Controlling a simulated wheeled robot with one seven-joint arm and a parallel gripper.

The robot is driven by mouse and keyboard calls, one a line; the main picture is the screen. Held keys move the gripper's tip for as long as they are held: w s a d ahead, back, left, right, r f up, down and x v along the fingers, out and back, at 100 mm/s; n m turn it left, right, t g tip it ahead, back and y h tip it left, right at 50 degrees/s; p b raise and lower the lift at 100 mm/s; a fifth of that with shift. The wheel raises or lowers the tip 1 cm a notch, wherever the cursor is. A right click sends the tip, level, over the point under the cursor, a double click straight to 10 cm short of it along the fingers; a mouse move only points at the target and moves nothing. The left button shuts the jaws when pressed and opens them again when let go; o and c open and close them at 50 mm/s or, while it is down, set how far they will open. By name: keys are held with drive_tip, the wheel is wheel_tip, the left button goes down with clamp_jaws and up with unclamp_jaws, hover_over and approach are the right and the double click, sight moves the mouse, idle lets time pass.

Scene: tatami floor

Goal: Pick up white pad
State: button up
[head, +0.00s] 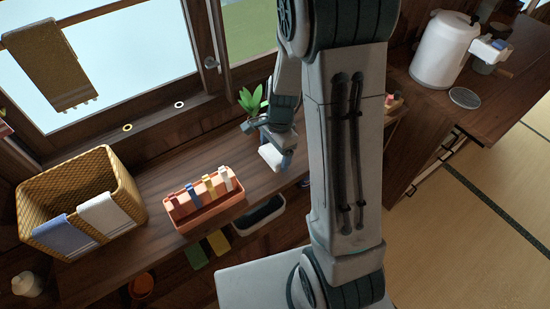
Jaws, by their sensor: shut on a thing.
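My gripper (275,150) is in the head view, above the wooden counter and just left of my big arm link. It is shut on a white pad (269,156), a small pale block that shows below the gripper body. The pad seems to be held above the counter's front part. Part of the pad and the fingertips are hidden or too small to make out.
An orange tray (213,208) with several coloured clips stands left of my gripper. A wicker basket (125,177) with cloths over its rim is farther left. A potted plant (252,101) stands close behind my gripper. A white canister (440,50) stands at the right.

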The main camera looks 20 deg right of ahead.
drive_tip(key=s+d+r, duration=0.3)
drive_tip(key=s+r, duration=0.3)
drive_tip(key=s, duration=0.5)
drive_tip(key=shift+d+r, duration=0.2)
drive_tip(key=shift+r, duration=0.1)
